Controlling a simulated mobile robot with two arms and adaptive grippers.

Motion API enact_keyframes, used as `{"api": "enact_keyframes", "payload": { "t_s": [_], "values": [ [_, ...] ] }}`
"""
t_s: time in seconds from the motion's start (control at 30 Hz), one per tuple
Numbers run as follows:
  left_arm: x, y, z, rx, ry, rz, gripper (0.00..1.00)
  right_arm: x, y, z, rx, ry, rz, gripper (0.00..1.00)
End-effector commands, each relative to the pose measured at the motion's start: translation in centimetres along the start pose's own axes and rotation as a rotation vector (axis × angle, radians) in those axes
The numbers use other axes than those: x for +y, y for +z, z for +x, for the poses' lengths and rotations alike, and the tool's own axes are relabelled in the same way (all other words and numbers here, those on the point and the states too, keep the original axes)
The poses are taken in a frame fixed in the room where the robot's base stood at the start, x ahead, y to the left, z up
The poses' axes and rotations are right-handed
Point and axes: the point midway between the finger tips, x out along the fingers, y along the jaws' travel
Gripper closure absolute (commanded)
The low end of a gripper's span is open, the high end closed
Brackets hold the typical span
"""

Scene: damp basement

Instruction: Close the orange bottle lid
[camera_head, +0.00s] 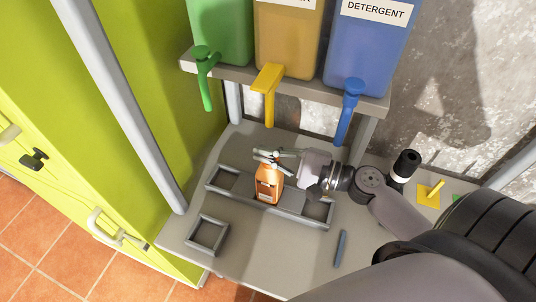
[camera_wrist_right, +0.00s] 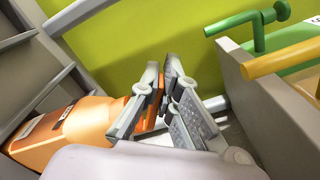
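The orange bottle (camera_head: 269,187) stands in the middle compartment of a grey rack on the table, with a dark-edged label on its front. In the right wrist view the bottle (camera_wrist_right: 75,130) reaches in from the left, with an orange part behind one finger. My right gripper (camera_head: 273,157) is at the top of the bottle, coming from the right. In the wrist view the right gripper's fingertips (camera_wrist_right: 162,78) are close together. The fingers hide the bottle's top, so I cannot tell whether they grip the lid or how the lid sits. My left gripper is not in view.
The grey rack (camera_head: 221,179) has empty compartments beside the bottle. A separate grey square frame (camera_head: 207,235) lies at the front left. Green, yellow and blue (camera_head: 352,86) dispenser taps hang from the shelf behind. A blue-grey stick (camera_head: 341,248) lies at the right.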

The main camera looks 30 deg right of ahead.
Motion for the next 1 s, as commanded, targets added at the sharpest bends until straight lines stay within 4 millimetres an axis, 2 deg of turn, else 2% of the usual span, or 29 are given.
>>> {"api": "enact_keyframes", "payload": {
  "t_s": [0.03, 0.5, 0.8, 1.0],
  "values": [
    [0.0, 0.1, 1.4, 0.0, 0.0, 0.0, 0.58, 1.1, -0.5, 0.0, -0.001, 0.003, -0.043, 1.0],
    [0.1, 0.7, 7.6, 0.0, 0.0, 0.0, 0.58, 3.4, -1.0, 0.0, -0.001, 0.005, -0.451, 1.0],
    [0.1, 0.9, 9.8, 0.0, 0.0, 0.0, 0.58, 4.0, -1.3, 0.0, -0.002, 0.007, -0.604, 1.0],
    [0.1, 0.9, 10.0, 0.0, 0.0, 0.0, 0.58, 3.9, -1.2, 0.0, -0.001, 0.007, -0.639, 1.0]
  ]
}}
